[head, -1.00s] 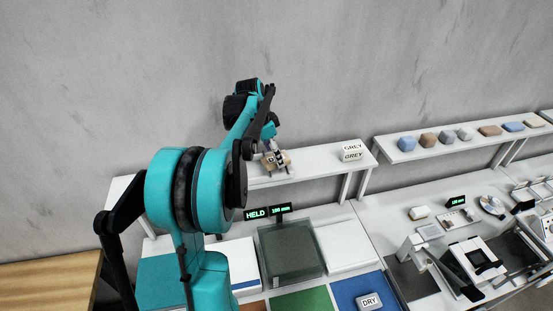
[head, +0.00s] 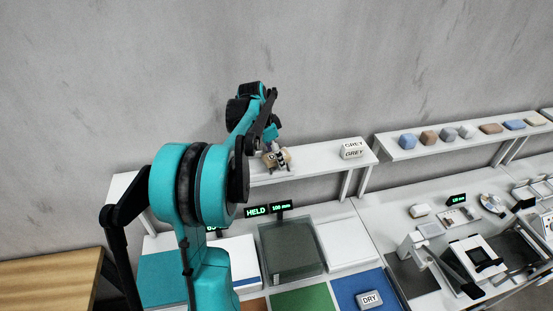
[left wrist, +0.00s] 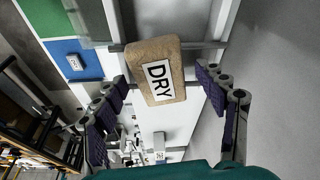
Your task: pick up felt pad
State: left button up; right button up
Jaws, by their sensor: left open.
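A tan, fuzzy-edged block with a white DRY label, which looks like the felt pad (left wrist: 170,50), lies on the white shelf. In the left wrist view it sits between the two purple-padded fingers of my left gripper (left wrist: 161,82). The gripper is open, with a gap on each side of the pad. In the head view the left gripper (head: 273,158) is over the shelf (head: 314,158), and its fingers partly hide the pad (head: 287,158). My right gripper is not in view.
A white GREY block (head: 353,149) stands further right on the shelf. Below are coloured mats, a dark glassy plate (head: 290,250) and a DRY tag (head: 369,300) on a blue mat. Another shelf (head: 455,143) at right holds several small blocks. The wall is close behind.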

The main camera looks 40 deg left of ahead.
pick_arm(q)
jog(key=c, duration=1.2)
jog(key=shift+o, duration=0.2)
jog(key=shift+r+p, duration=0.35)
jog(key=shift+p, duration=0.05)
jog(key=shift+r, duration=0.35)
notch_tip(320, 180, up, 3)
jog(key=shift+r+b, duration=0.1)
jog(key=shift+b, duration=0.45)
jog(key=w+d+r+b, duration=0.1)
jog(key=w+d+r, duration=0.6)
jog(key=w, duration=0.2)
jog(key=shift+w, duration=0.2)
jog(key=shift+f, duration=0.1)
